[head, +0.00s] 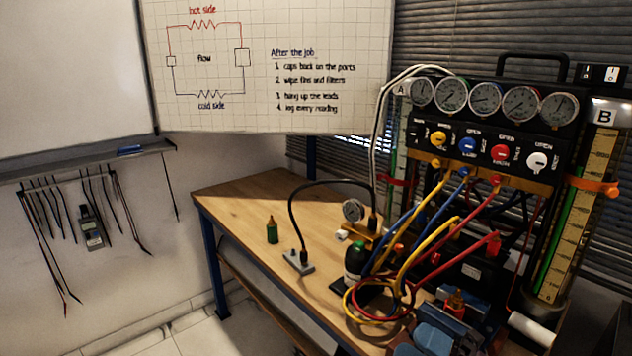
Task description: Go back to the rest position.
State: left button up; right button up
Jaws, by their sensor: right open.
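My right gripper (446,333) shows only in part at the bottom right edge of the head view, as blue-grey and dark parts low over the front of the bench. It is open, and I see nothing held in it. It is close to a small bottle with an orange-red top (455,300) and the coiled hoses (375,302); whether it touches anything is unclear. My left gripper is not in view.
A gauge rig (500,130) with several dials and coloured hoses stands at the right. The wooden bench (245,196) also holds a green bottle (272,232), a grey block with a black cable (298,262) and a small gauge (353,211). The bench's far left is clear.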

jog(key=s+d+f+m+t+h, duration=0.1)
jog(key=d+f+m+t+h, duration=0.3)
jog(key=f+m+h, duration=0.5)
jog(key=s+d+f+m+t+h, duration=0.1)
jog(key=d+f+m+h, duration=0.5)
jog(key=m, duration=0.5)
jog(key=s+d+f+m+g+h, duration=0.2)
jog(key=s+f+m+g+h, duration=0.2)
jog(key=s+f+m, duration=0.5)
notch_tip(320, 180, down, 5)
jog(key=s+g, duration=0.1)
jog(key=s, duration=0.1)
jog(key=shift+s+d+f+g, duration=0.15)
jog(key=shift+s+d+g, duration=0.15)
jog(key=shift+s+d, duration=0.1)
